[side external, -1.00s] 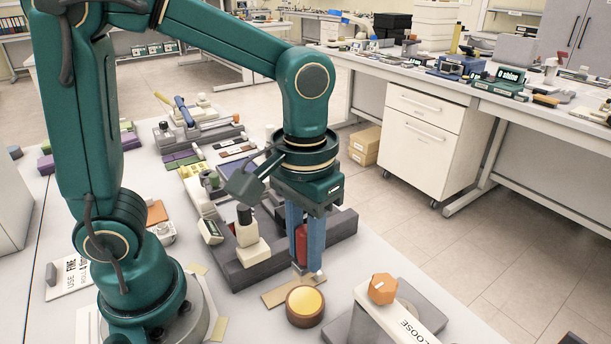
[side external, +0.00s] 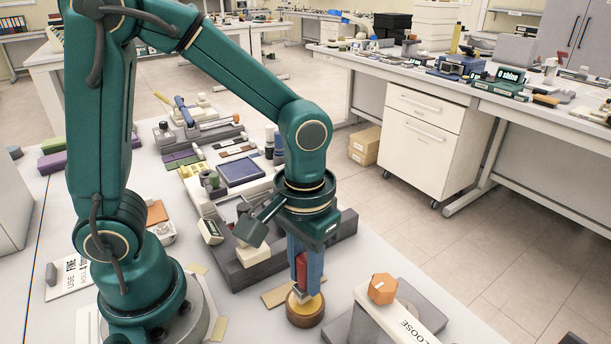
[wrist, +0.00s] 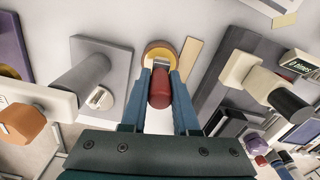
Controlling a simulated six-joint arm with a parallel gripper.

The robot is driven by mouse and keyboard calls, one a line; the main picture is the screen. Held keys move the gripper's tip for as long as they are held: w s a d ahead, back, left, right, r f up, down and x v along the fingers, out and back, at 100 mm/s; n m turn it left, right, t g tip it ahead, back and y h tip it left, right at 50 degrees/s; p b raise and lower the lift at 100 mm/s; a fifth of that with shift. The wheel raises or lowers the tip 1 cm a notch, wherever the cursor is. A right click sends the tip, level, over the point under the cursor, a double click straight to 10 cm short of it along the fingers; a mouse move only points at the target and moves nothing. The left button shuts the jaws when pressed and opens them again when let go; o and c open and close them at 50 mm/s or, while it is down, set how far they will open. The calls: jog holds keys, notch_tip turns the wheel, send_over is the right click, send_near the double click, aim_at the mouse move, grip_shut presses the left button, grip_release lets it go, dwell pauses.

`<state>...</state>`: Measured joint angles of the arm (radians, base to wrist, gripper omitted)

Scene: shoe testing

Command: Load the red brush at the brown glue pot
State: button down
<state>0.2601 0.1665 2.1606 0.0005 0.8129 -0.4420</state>
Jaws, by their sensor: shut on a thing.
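My gripper (side external: 305,284) points down with its blue fingers shut on the red brush (side external: 301,273), which is held upright between them. The brown glue pot (side external: 305,314), a round brown dish with yellow glue, stands on the table directly under the brush. The brush's lower end is at the pot's yellow top; I cannot tell how deep it sits. In the wrist view the red brush (wrist: 160,88) lies between the fingers, with the glue pot (wrist: 160,47) just beyond its tip and partly hidden by it.
A flat tan strip (side external: 281,293) lies beside the pot. A white block marked LOOSE (side external: 408,326) with an orange hexagonal knob (side external: 382,289) stands to the right on a grey plate. A dark grey rack (side external: 245,274) with a cream block is behind left.

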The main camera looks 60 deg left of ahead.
aim_at(305, 257)
jog(key=shift+f, duration=0.55)
dwell(1.6)
jog(key=shift+r, duration=3.55)
